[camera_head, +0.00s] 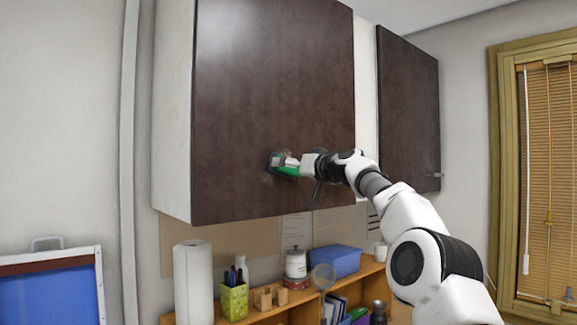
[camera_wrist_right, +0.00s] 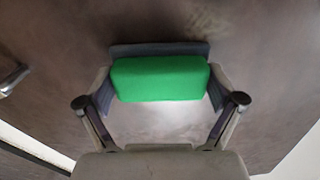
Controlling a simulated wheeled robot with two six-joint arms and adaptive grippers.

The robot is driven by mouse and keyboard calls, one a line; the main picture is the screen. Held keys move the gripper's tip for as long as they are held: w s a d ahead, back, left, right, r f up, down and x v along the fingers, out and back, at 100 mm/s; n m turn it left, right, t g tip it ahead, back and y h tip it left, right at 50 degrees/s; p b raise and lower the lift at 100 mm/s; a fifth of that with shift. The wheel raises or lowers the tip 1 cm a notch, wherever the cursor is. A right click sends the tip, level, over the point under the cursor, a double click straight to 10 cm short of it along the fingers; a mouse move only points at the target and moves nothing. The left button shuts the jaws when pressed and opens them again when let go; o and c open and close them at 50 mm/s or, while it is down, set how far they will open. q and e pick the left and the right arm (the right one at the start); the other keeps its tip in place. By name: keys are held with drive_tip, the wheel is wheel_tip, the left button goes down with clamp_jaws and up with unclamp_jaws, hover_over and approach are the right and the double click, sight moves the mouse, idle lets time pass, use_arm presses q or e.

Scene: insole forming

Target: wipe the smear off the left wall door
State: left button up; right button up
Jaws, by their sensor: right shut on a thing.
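The left wall door (camera_head: 270,80) is a dark brown cabinet panel. My right gripper (camera_head: 286,163) is shut on a green block with a dark backing, like a sponge or eraser (camera_wrist_right: 160,79), at the door's lower middle. The block is at or very near the door surface; I cannot tell whether it touches. A faint yellowish smear (camera_wrist_right: 205,18) shows on the door just beyond the block in the right wrist view. Its full extent is partly hidden by the block and gripper. My left gripper is not in view.
A metal handle (camera_wrist_right: 12,78) is at the left of the wrist view. A second dark door (camera_head: 408,110) hangs to the right. Below is a wooden shelf with a paper roll (camera_head: 193,282), a green pen holder (camera_head: 234,300) and a blue box (camera_head: 335,261).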

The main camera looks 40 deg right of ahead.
drive_tip(key=shift+s+f, duration=0.1)
drive_tip(key=shift+f, duration=0.05)
drive_tip(key=s+b, duration=0.4)
drive_tip(key=b, duration=0.1)
drive_tip(key=shift+s+d+f, duration=0.1)
drive_tip(key=shift+s, duration=0.3)
drive_tip(key=shift+s+r, duration=0.2)
drive_tip(key=shift+s, duration=0.2)
drive_tip(key=s+b, duration=0.1)
drive_tip(key=s, duration=0.2)
drive_tip(key=s+b, duration=0.1)
drive_tip(key=shift+s+d+r+b, duration=0.15)
drive_tip(key=shift+d+b, duration=0.15)
drive_tip(key=shift+d, duration=0.05)
